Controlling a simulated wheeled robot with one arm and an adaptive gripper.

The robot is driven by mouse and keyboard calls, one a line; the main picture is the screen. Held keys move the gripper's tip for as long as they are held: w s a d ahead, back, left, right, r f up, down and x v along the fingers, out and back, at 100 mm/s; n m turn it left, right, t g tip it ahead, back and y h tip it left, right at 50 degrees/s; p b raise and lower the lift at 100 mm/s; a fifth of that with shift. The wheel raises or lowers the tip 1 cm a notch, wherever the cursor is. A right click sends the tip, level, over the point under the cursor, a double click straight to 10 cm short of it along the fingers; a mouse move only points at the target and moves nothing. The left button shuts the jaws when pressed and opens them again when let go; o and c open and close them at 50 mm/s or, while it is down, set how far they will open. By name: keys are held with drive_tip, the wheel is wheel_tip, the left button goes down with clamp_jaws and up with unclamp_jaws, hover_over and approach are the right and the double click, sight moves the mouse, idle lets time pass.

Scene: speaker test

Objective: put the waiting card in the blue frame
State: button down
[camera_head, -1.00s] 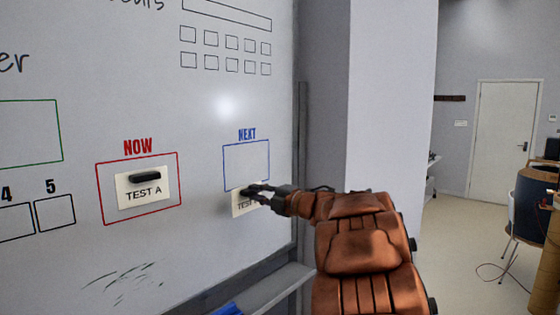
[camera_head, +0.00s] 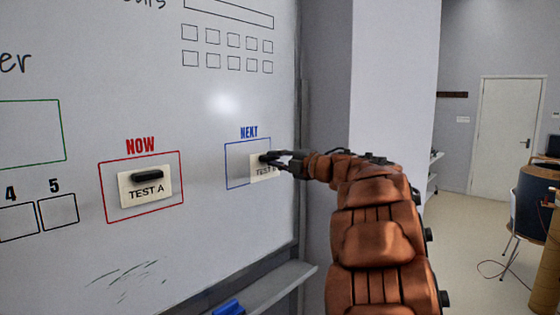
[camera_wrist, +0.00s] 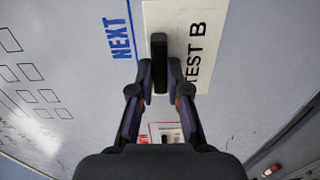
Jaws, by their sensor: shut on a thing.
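The waiting card (camera_head: 263,174), cream with "TEST B" on it, is at the right part of the blue frame (camera_head: 226,165) under the blue word "NEXT" and seems to reach past the frame's right edge. In the wrist view the card (camera_wrist: 198,75) has a black magnet bar (camera_wrist: 159,50) on its face. My gripper (camera_head: 272,160) is shut on this bar; its fingers (camera_wrist: 160,78) lie on either side of it. The left part of the frame is bare. Whether the card touches the board cannot be told.
The "TEST A" card (camera_head: 133,197) with its black magnet sits in the red "NOW" frame (camera_head: 182,175) to the left. The whiteboard (camera_head: 200,250) ends at a dark right edge near my gripper. A tray (camera_head: 285,285) with a blue item (camera_head: 228,307) is below.

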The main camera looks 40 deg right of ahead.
sight(263, 156)
drive_tip(key=shift+p+x, duration=0.5)
drive_tip(key=shift+x, duration=2.25)
drive_tip(key=shift+w+a, duration=0.1)
drive_tip(key=shift+w, duration=0.35)
drive_tip(key=c, duration=1.1)
unclamp_jaws()
drive_tip(key=shift+o, duration=0.6)
drive_tip(key=o, duration=0.3)
drive_tip(key=shift+v, duration=3.55)
